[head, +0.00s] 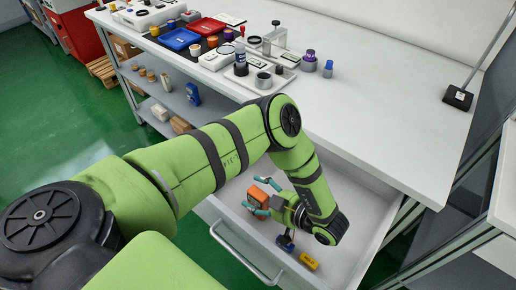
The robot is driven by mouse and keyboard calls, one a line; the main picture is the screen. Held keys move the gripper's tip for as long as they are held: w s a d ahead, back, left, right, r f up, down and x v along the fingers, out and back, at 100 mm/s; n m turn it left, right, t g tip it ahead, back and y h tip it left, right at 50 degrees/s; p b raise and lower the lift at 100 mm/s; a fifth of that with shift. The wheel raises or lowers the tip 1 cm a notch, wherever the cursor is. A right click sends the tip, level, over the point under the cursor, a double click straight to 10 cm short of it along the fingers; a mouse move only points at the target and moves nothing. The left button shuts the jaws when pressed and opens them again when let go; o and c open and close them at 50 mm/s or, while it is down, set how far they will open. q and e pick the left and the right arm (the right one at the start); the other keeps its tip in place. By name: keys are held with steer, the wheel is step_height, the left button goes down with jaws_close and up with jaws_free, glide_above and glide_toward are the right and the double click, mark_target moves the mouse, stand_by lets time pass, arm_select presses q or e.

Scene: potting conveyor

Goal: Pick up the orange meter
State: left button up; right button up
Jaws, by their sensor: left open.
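The orange meter (258,195) is a small orange block in the open white drawer, at the left part of its inside. My left gripper (256,194) reaches down into the drawer from the right. Its two teal fingertips are open, one above and one below the meter in the picture, with the meter between them. I cannot tell whether either finger touches it. The meter's right side is partly hidden by the gripper. My right gripper is not in view.
A yellow block (309,261) and a blue item (285,243) lie in the drawer (352,228) near its front. The white worktop (390,125) overhangs the drawer's back. Trays, jars and instruments crowd the worktop's far left; its right part is mostly clear. A shelf with small items is below.

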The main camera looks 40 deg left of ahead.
arm_select(q)
steer(key=shift+a+f, duration=0.25)
steer(key=shift+a, duration=0.25)
steer(key=c, duration=1.4)
